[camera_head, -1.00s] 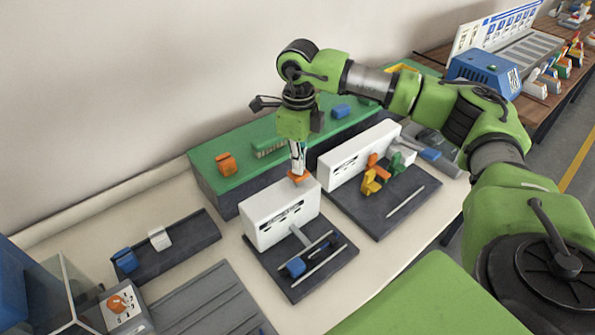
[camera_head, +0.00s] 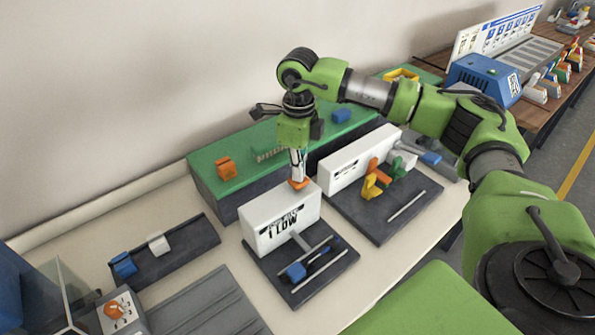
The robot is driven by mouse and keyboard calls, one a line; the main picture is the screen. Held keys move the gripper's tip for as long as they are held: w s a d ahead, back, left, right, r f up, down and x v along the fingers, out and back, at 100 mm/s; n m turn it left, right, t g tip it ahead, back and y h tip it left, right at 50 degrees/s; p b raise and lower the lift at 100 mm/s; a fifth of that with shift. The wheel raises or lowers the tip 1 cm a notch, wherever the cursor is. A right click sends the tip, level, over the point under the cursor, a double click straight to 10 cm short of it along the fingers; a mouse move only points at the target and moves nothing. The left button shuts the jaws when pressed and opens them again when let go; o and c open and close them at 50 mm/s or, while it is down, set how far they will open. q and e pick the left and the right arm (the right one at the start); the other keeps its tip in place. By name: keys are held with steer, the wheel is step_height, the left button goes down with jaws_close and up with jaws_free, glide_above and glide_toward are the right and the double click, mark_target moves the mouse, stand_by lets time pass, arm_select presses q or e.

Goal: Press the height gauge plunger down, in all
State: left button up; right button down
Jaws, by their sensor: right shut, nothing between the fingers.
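The height gauge is a white box (camera_head: 272,222) on a dark base plate (camera_head: 335,275), with "1 LOW" showing in black on its front. An orange plunger (camera_head: 299,184) sticks up at the top right of the white box. My right gripper (camera_head: 298,176) points straight down at the plunger, shut and with nothing held between its fingers. Its fingertips are at the plunger's top and appear to touch it; they hide part of it. My left gripper is out of view.
A second white box (camera_head: 350,162) on a dark plate, with orange, yellow and green parts, stands close on the right. A green-topped bench (camera_head: 205,180) with an orange block (camera_head: 226,168) lies behind. A dark tray (camera_head: 185,258) is at the left.

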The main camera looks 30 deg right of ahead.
steer(key=shift+r+p, duration=1.9)
steer(key=shift+r, duration=1.45)
steer(key=shift+f, duration=0.1)
